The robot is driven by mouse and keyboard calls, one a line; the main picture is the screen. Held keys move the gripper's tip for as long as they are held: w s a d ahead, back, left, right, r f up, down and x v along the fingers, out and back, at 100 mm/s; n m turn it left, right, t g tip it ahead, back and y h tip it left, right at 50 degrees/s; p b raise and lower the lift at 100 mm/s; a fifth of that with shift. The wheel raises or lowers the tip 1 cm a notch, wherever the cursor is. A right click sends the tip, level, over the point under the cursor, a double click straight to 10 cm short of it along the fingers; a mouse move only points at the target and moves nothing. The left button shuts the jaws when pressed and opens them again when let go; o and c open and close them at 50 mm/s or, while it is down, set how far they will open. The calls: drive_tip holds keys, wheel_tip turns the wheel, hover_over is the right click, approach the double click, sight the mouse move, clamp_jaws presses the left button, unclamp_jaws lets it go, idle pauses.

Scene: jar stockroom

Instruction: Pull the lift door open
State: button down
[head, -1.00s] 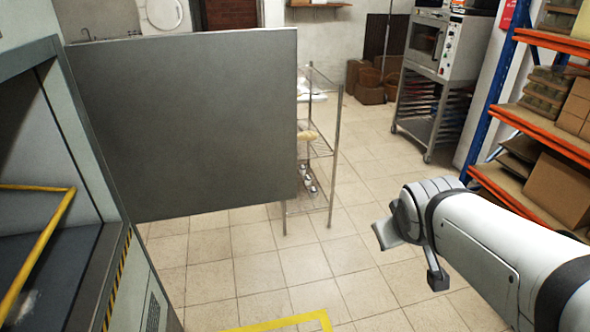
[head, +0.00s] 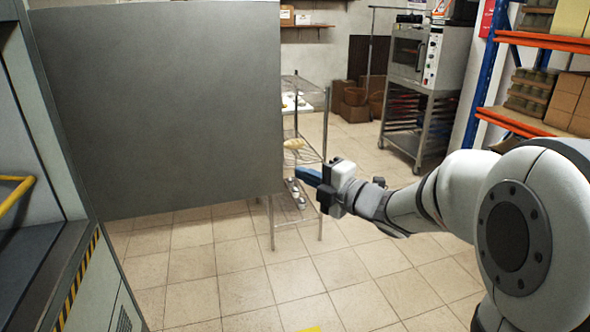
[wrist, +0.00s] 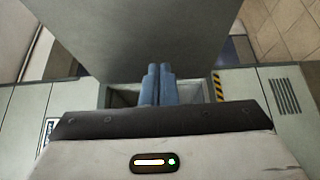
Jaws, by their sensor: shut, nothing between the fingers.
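The lift door (head: 160,110) is a flat grey panel. It stands swung out from the lift, filling the left and middle of the head view. The lift (head: 40,230) is a grey housing at the left, its opening uncovered, with a yellow bar (head: 16,196) inside. My gripper (head: 302,174) is to the right of the door's free edge, apart from it in the head view. In the wrist view its blue fingers (wrist: 158,84) are together and empty, pointing toward the door panel (wrist: 145,40). The door's handle is not visible.
A wire rack (head: 322,120) stands behind the door's free edge. An oven on a wheeled stand (head: 418,70) is at the back. Orange and blue shelving with boxes (head: 545,90) is at the right. The tiled floor (head: 290,285) in front is clear.

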drive_tip(key=w+a+p, duration=0.1)
drive_tip(key=w+a, duration=0.5)
drive_tip(key=w, duration=0.4)
drive_tip(key=shift+w+a, duration=0.15)
drive_tip(key=shift+a, duration=0.2)
